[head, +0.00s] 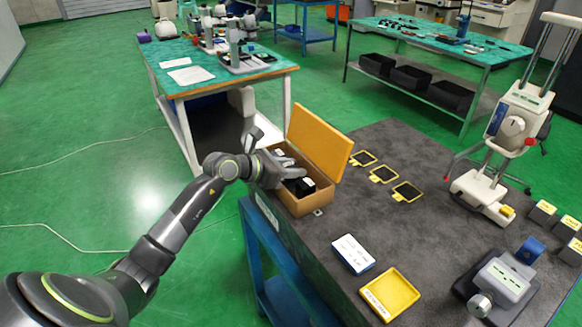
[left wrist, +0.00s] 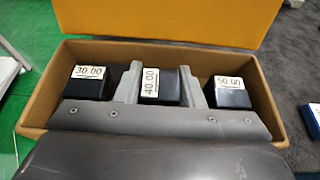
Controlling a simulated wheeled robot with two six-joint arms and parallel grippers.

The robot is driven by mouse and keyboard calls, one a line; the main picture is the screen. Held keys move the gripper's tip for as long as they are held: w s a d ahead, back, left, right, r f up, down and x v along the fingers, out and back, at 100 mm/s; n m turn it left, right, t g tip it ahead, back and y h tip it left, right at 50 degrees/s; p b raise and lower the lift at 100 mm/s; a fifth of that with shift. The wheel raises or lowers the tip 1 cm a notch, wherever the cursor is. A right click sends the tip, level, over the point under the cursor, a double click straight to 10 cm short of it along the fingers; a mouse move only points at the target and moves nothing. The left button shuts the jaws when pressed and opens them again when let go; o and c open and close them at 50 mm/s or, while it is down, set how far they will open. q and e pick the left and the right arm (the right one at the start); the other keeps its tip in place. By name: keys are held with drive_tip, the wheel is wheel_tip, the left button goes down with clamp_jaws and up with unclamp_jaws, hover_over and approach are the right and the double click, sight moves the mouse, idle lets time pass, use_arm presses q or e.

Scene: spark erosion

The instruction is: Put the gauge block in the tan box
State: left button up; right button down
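The tan box (head: 305,204) stands at the left edge of the dark-topped table with its orange-yellow lid (head: 320,142) raised. In the left wrist view, the box (left wrist: 289,137) holds three black blocks labelled 30.00 (left wrist: 88,88), 40.00 (left wrist: 170,86) and 50.00 (left wrist: 230,96). The label of the middle block is turned sideways compared with the others. My left gripper (head: 284,171) reaches into the box from the left. In the left wrist view its fingers (left wrist: 160,88) lie against both sides of the 40.00 gauge block, with no clear gap. The block's lower part is hidden.
Three yellow-framed dark squares (head: 384,174) lie right of the box. A white-and-blue card (head: 353,253) and a yellow tray (head: 390,294) lie near the front. A tall white instrument (head: 482,192) and a grey device (head: 504,280) stand at the right. The table's middle is clear.

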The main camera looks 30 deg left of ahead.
use_arm(q)
drive_tip(key=o, duration=0.3)
drive_tip(key=shift+o, duration=0.2)
drive_tip(key=shift+r+p, duration=0.5)
drive_tip(key=shift+r, duration=0.1)
drive_tip(key=b+v, duration=0.2)
drive_tip(key=v, duration=1)
drive_tip(key=shift+d, duration=0.1)
